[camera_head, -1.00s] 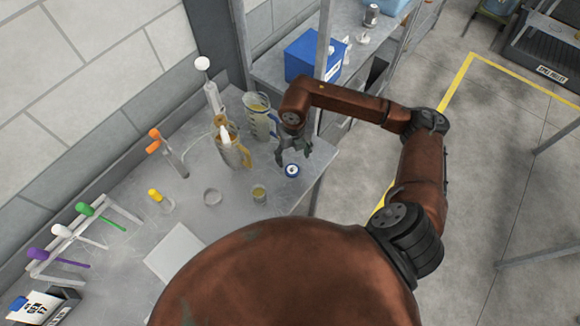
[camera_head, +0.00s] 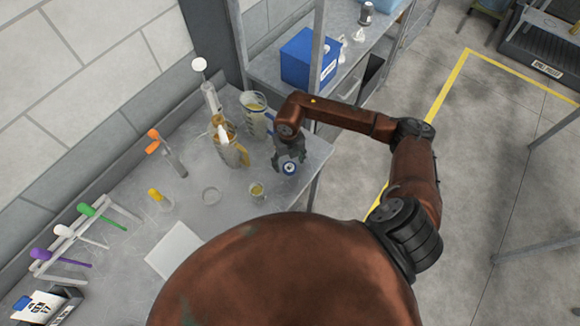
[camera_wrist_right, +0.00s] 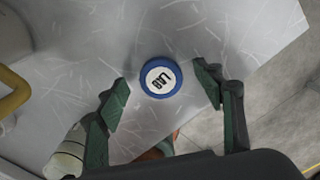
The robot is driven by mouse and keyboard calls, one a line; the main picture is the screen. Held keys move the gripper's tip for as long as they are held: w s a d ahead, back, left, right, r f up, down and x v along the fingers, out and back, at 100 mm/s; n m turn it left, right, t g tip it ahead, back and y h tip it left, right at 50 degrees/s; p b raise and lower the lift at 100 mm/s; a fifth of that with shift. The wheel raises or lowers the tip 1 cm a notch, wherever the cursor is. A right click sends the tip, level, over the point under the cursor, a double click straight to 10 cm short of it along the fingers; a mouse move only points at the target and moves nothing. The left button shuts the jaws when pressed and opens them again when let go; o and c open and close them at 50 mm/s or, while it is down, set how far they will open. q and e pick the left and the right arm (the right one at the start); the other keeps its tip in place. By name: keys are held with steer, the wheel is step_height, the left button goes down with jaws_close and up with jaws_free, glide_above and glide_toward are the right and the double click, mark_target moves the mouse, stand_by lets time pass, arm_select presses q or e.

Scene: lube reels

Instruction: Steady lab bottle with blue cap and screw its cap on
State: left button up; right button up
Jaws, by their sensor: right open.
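A round blue cap with a white top lettered LAB (camera_wrist_right: 161,78) lies near the right edge of the table; in the head view (camera_head: 290,168) it shows between my right gripper's fingers. My right gripper (camera_head: 289,160) is open above it. In the wrist view its two fingertips (camera_wrist_right: 162,80) stand on either side of the cap, and no contact shows. A small clear vessel with yellowish contents (camera_head: 257,191) stands left of and nearer than the cap; I cannot tell if it is the lab bottle. My left gripper is not in view.
Two jugs, one with a yellow handle (camera_head: 243,155) and one clear (camera_head: 256,112), stand close left of my right gripper. A glass dish (camera_head: 211,196), a flask with a yellow stopper (camera_head: 161,200) and a rack (camera_head: 85,238) are farther left. The table's right edge is close.

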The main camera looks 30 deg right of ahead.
steer(key=shift+f, duration=0.55)
steer(key=shift+c, duration=0.5)
steer(key=c, duration=0.7)
